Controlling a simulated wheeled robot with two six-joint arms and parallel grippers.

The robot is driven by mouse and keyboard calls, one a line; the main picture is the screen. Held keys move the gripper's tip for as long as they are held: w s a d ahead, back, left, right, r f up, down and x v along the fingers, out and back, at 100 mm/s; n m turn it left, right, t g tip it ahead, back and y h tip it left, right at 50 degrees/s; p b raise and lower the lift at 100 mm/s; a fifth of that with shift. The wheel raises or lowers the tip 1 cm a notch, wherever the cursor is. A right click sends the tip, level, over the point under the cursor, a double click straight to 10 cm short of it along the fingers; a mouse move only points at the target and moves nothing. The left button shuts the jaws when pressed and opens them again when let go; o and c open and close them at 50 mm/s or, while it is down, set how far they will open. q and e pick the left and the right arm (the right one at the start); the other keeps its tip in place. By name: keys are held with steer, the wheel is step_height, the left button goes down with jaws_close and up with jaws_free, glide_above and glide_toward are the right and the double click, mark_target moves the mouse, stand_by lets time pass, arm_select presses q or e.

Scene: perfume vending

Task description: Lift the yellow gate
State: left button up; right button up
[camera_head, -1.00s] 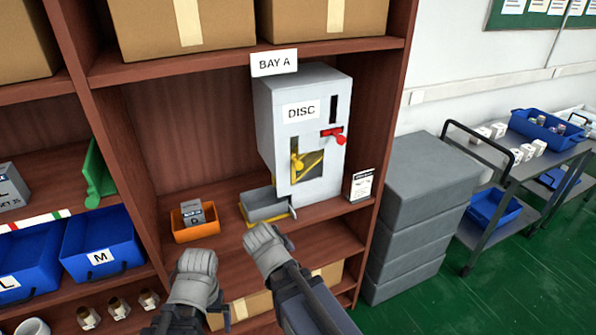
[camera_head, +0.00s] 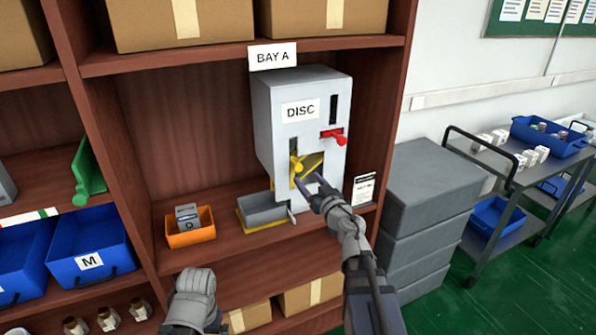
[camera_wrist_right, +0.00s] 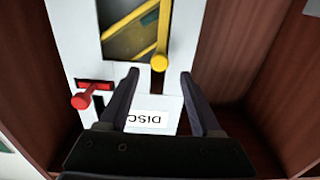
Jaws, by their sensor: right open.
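A grey dispenser (camera_head: 263,115) labelled DISC stands on the shelf under the BAY A sign. The yellow gate (camera_head: 311,166) shows as a slanted yellow piece in the dispenser's window, with a yellow knob (camera_head: 296,164) at the window's left side. My right gripper (camera_head: 312,181) is open just in front of the window's lower part. In the right wrist view, the picture is upside down and the yellow knob (camera_wrist_right: 159,62) appears between and just beyond the open fingertips (camera_wrist_right: 157,78). My left gripper (camera_head: 195,285) is low in front of the shelf; its jaws cannot be made out.
A red lever (camera_head: 332,134) sits above the window, also seen in the wrist view (camera_wrist_right: 82,100). A grey tray (camera_head: 264,210) is below the dispenser. An orange bin (camera_head: 190,238) stands left of it, a small white card (camera_head: 364,188) right. The shelf's right post (camera_head: 392,110) is close.

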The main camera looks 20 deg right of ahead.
mark_target(299, 170)
steer(key=shift+w+a, duration=0.2)
steer(key=shift+w, duration=1.8)
steer(key=shift+w+a, duration=0.15)
steer(key=shift+w, duration=1.8)
jaws_close()
